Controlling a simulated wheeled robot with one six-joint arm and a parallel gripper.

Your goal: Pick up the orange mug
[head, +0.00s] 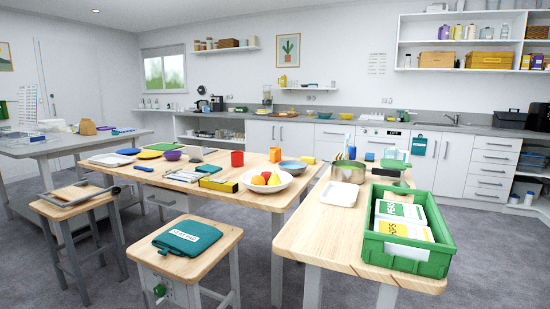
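A small orange cup-like thing (275,154), which looks like the orange mug, stands near the far right of the middle wooden table (262,198). It is too small for me to make out a handle. A red mug or cup (237,158) stands to its left on the same table. A blue-grey bowl (293,167) is just to its right and nearer. A white bowl with red and yellow fruit (250,184) is in front of it. My gripper is not in view.
A green crate with boxes (447,262) and a steel pot (348,171) stand on the right wooden table (320,228). Stools (186,268) (74,211) block the near side of the middle table. Grey floor (480,225) is open at right.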

